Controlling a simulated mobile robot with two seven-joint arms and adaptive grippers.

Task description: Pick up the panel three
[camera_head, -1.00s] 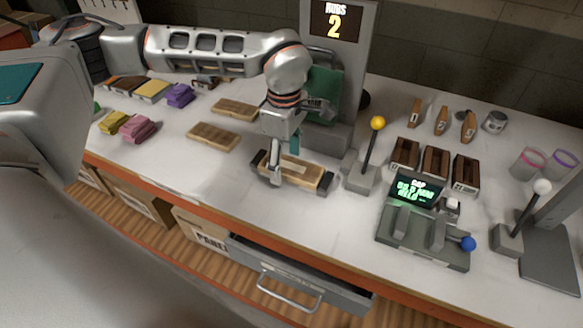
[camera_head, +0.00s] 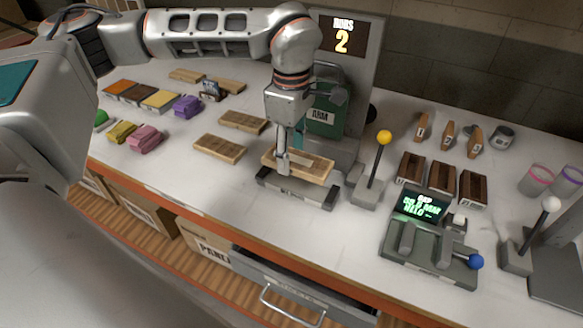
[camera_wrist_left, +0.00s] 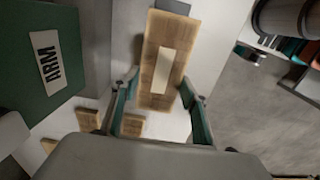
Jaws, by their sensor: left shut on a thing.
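A light wooden panel with a paler strip on top (camera_head: 316,167) is in my left gripper (camera_head: 290,164), just above a dark grey cradle (camera_head: 318,196). I cannot read a number on it, so I cannot tell if it is panel three. In the left wrist view the panel (camera_wrist_left: 165,72) lies between the two teal-lined fingers of the left gripper (camera_wrist_left: 158,88), which are shut on it. Two similar wooden panels, one farther back (camera_head: 243,121) and one nearer (camera_head: 219,147), lie flat on the table to the left. My right gripper is not in view.
A green box marked ARM (camera_head: 322,118) stands behind the gripper. A yellow-knobbed lever (camera_head: 376,165) stands right of the cradle. Farther right are a control box with a green screen (camera_head: 428,240) and dark wooden blocks (camera_head: 441,180). An open drawer (camera_head: 285,285) sticks out below the table.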

